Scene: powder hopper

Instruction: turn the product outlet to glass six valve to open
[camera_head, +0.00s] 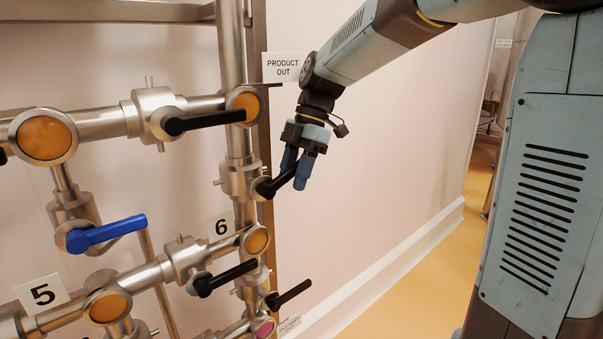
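The valve with a black lever handle (278,183) sits on the vertical pipe between the product out sign (282,67) and the number 6 sign (221,226). Its handle points up and to the right from its pivot, across the pipe's line. My gripper (297,170) points down at the handle's outer end, its two blue fingers a little apart. The handle's end lies at the fingers and is partly hidden by them. I cannot tell whether the fingers press on it. A round amber sight glass (257,241) sits below this valve, beside the number 6 sign.
Another black lever (205,120) sits on the upper horizontal pipe. A blue lever (106,233) is at left. Two more black levers, one on the slanting pipe (225,278) and one at lower right (288,294), lie below. The wall and floor (400,285) to the right are clear.

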